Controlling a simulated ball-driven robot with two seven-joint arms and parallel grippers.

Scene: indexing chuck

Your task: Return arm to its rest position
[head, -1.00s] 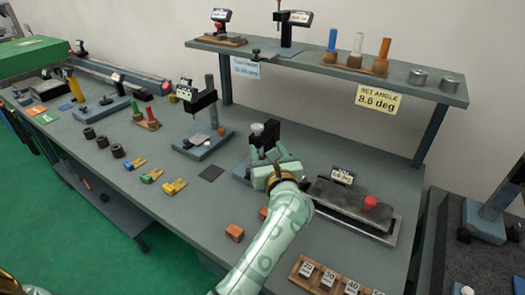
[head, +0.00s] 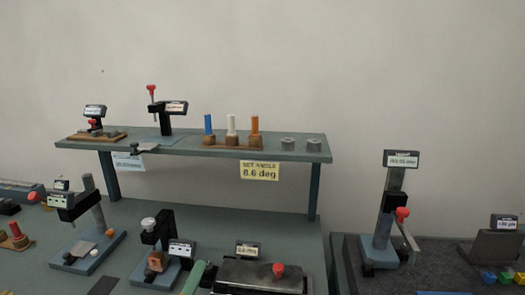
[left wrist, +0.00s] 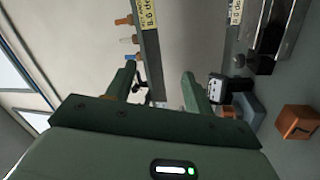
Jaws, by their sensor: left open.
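My left gripper shows as a pale green piece (head: 193,279) at the bottom edge of the head view, with most of the arm out of frame. In the left wrist view its two fingers (left wrist: 158,75) are spread apart with nothing between them. It is just right of a blue-based black fixture (head: 168,232) with a white knob. A brown block (head: 155,262) sits at that fixture. In the left wrist view, an orange block (left wrist: 297,122) lies at the right. My right gripper is out of view.
A raised shelf (head: 200,146) carries gauges, coloured-handled tools and grey cylinders. A yellow sign (head: 259,171) reads 8.6 deg. A dark plate with a red knob (head: 278,270) stands right of the gripper. A tall gauge stand (head: 386,210) is on the right bench. The space above the shelf is clear.

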